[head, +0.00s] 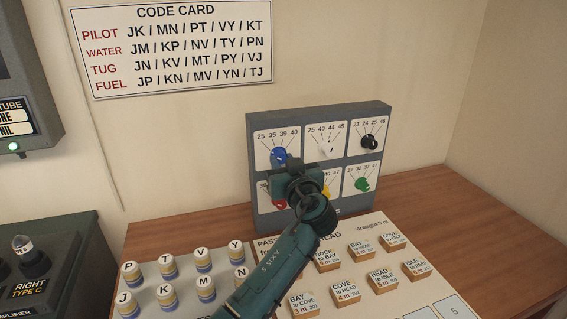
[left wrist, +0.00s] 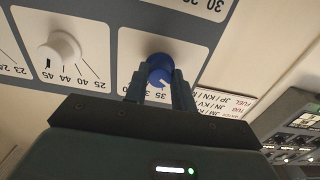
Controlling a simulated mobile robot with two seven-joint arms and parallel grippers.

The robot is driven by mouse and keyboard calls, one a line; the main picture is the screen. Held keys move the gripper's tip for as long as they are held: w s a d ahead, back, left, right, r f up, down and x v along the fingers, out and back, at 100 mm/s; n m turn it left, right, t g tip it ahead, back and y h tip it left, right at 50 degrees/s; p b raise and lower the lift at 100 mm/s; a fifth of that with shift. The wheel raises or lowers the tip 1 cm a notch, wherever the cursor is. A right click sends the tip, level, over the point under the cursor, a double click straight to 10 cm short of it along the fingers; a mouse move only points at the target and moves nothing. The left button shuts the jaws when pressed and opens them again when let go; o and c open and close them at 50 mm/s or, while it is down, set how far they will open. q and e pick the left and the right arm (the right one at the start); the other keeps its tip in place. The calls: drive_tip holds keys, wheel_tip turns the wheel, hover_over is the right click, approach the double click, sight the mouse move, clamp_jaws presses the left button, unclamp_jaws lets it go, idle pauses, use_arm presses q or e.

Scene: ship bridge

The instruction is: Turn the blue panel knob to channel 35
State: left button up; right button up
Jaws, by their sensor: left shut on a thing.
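The blue knob (head: 279,155) sits at the upper left of the grey panel (head: 318,107), under a scale reading 25, 35, 39, 40. My left gripper (head: 289,163) is at the knob in the head view, and its arm hides part of the panel below. In the left wrist view, which is upside down, the blue knob (left wrist: 160,68) lies between the two fingers of my left gripper (left wrist: 160,84), which is shut on it. Part of its scale is hidden there, and I cannot tell which number the knob points to. My right gripper is not in view.
A white knob (head: 326,149), a black knob (head: 369,142) and a green knob (head: 362,184) share the panel. Red and yellow knobs are partly behind my gripper. Lettered pegs (head: 163,294) and labelled wooden blocks (head: 345,288) stand in front. A code card (head: 175,50) hangs on the wall.

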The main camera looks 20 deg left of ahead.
use_arm(q)
drive_tip(key=m, duration=0.3)
drive_tip(key=shift+m, duration=0.3)
drive_tip(key=shift+a+r+m, duration=0.1)
drive_tip(key=shift+r+m, duration=0.05)
drive_tip(key=shift+m, duration=2.05)
drive_tip(key=o, duration=1)
